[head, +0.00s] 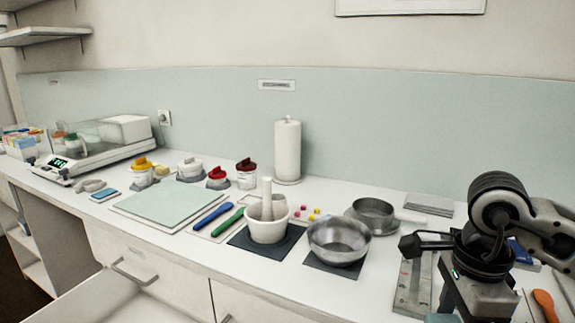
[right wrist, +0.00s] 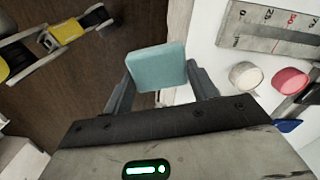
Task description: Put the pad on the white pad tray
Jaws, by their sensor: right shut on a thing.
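The pad (right wrist: 157,68) is a small light teal square with rounded corners. In the right wrist view it is between the two fingers of my right gripper (right wrist: 160,82), which is shut on it. The pad is held up near the counter's front edge, with dark floor showing to its left. I cannot pick out the white pad tray with certainty in either view. My left gripper is not in view.
A steel ruler (head: 413,285) lies near my right arm. A steel bowl (head: 339,238), a mortar (head: 267,223), a green mat (head: 172,199) and a paper roll (head: 287,150) stand on the counter. A drawer (head: 115,303) is open at front left. A small blue flat item (head: 104,195) lies left.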

